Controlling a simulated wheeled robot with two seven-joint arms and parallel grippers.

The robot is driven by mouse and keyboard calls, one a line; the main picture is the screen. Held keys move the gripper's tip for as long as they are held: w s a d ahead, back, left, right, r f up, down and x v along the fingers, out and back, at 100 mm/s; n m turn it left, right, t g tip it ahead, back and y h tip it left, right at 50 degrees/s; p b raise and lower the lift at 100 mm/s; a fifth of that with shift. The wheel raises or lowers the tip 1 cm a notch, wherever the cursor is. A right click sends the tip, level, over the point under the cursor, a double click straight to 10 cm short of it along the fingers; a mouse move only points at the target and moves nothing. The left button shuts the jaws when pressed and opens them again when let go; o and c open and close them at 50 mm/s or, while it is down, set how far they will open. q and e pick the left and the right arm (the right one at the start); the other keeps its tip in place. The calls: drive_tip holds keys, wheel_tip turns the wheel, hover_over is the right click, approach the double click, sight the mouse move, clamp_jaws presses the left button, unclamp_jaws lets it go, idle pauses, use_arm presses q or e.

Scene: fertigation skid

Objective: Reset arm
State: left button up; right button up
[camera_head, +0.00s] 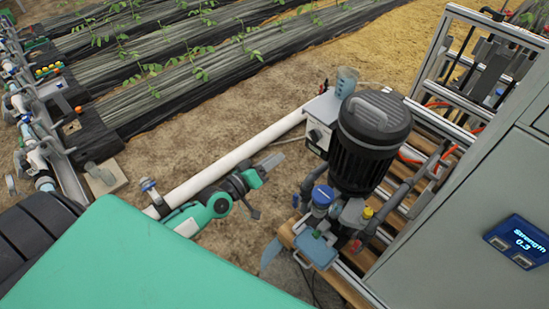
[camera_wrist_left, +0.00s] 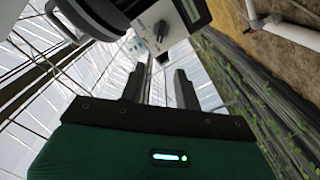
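My left gripper (camera_head: 264,185) is in the middle of the head view, at the end of my green and white arm. It is over bare soil, left of the black pump motor (camera_head: 374,140) and apart from it. In the left wrist view its two dark fingers (camera_wrist_left: 160,70) stand apart with nothing between them. Beyond the fingers is a grey control box with a dark knob (camera_wrist_left: 160,30). The same box shows in the head view (camera_head: 321,124), beside the motor. My right gripper is not in view.
A white pipe (camera_head: 238,155) runs behind my left arm. A blue-capped fitting (camera_head: 323,196) stands before the motor. A grey cabinet (camera_head: 460,225) with a display reading "Strength 0.3" (camera_head: 520,243) is at right. Planted rows lie behind. Open soil (camera_head: 215,110) lies between.

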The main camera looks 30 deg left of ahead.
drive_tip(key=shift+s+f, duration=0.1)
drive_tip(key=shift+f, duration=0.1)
